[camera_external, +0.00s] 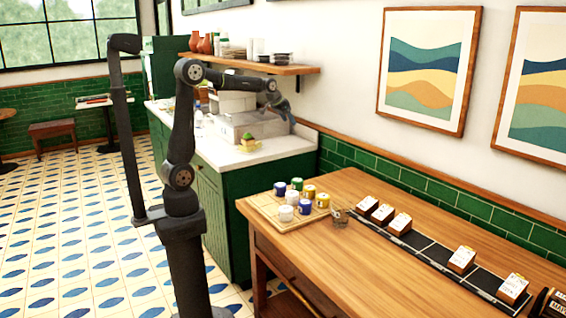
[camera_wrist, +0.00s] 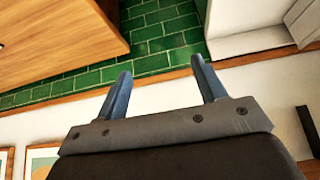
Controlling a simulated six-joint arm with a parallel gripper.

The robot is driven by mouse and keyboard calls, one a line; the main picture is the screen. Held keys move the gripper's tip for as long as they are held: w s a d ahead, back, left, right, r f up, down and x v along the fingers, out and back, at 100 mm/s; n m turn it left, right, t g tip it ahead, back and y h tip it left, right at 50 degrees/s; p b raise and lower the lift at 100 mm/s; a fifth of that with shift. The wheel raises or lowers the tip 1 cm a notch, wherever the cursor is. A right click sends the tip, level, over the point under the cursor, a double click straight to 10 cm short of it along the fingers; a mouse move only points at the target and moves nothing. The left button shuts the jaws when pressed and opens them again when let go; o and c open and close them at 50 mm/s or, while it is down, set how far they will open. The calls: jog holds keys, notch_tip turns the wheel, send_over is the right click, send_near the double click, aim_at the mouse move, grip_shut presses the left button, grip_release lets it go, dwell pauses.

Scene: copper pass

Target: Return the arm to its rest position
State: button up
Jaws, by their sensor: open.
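My arm stands at the left of the wooden table in the external view, with its upper links raised and reaching right. My gripper (camera_external: 283,105) is in front of the wall above the white counter (camera_external: 225,150). In the wrist view my gripper (camera_wrist: 160,85) shows two blue-grey fingers spread well apart with nothing between them. Beyond the fingers are green wall tiles (camera_wrist: 155,45) and white wall. The fingertips touch nothing that I can see.
A wooden shelf (camera_external: 245,65) with dishes is above the counter. A grey-white machine (camera_external: 250,126) stands near my gripper. The wooden table (camera_external: 390,270) holds a tray (camera_external: 265,208) of several cups and a black strip (camera_external: 432,253) with small boxes. Open floor is at the left.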

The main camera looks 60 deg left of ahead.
jog(key=w+d+f+m+h, duration=0.1)
jog(key=w+d+m, duration=0.2)
jog(key=d, duration=1.4)
jog(key=w+d+f+m+h, duration=0.1)
jog(key=w+d, duration=0.4)
jog(key=d, duration=1.1)
jog(key=shift+d+f+m+g+h, duration=0.2)
jog(key=shift+d+m+g+h, duration=0.25)
jog(key=shift+m, duration=0.45)
jog(key=shift+a, duration=0.1)
